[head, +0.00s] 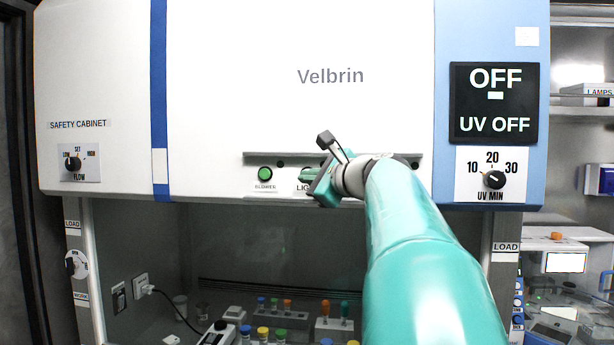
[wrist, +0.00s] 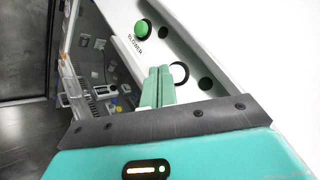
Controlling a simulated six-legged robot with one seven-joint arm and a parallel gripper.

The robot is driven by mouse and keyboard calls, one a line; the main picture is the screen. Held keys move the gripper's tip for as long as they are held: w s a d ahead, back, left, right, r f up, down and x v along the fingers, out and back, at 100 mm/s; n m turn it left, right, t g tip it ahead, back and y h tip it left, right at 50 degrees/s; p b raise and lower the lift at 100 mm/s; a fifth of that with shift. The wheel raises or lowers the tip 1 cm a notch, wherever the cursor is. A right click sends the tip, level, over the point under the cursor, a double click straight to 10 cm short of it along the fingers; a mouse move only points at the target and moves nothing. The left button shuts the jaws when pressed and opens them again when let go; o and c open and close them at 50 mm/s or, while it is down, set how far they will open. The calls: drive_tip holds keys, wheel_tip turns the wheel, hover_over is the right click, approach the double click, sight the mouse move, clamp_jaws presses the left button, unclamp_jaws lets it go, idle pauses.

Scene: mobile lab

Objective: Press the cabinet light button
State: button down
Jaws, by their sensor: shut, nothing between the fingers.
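The safety cabinet's white front panel (head: 215,120) carries a button strip along its lower edge. On it is a green button (head: 265,173); in the wrist view this green button (wrist: 142,28) has the label BLOWER. To its right, a label starting "LIG" (head: 303,187) is partly covered by my gripper (head: 304,174). The light button is hidden behind the gripper in the head view. The wrist view shows a white round button with a dark ring (wrist: 182,70), partly covered by the fingertips. My gripper (wrist: 167,70) is shut and empty, its tips at this button; contact cannot be told.
A black UV OFF display (head: 495,103) and a UV timer dial (head: 495,179) are at the right. A FLOW dial (head: 73,163) is at the left. Below the panel, the open work area holds several coloured-cap vials (head: 263,333) and an electrical outlet (head: 141,285).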

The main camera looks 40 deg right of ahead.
drive_tip(key=shift+s+a, duration=0.1)
drive_tip(key=s+a, duration=0.1)
drive_tip(key=a, duration=0.1)
drive_tip(key=s+a, duration=0.2)
idle(0.6)
idle(0.6)
drive_tip(key=s+a+f+n+g+y, duration=0.2)
drive_tip(key=a+f+n+g+y, duration=0.35)
drive_tip(key=a+f+n, duration=1.25)
drive_tip(key=s+a+f+n+g+h, duration=0.1)
drive_tip(key=s+a+f+n+g, duration=0.2)
drive_tip(key=s+a+f, duration=0.3)
drive_tip(key=s+a+f+n+g+h, duration=0.2)
drive_tip(key=s+a+f+n, duration=0.4)
drive_tip(key=f, duration=0.9)
drive_tip(key=shift+s+n+g, duration=0.25)
drive_tip(key=shift+n+g, duration=0.05)
drive_tip(key=shift+g, duration=0.15)
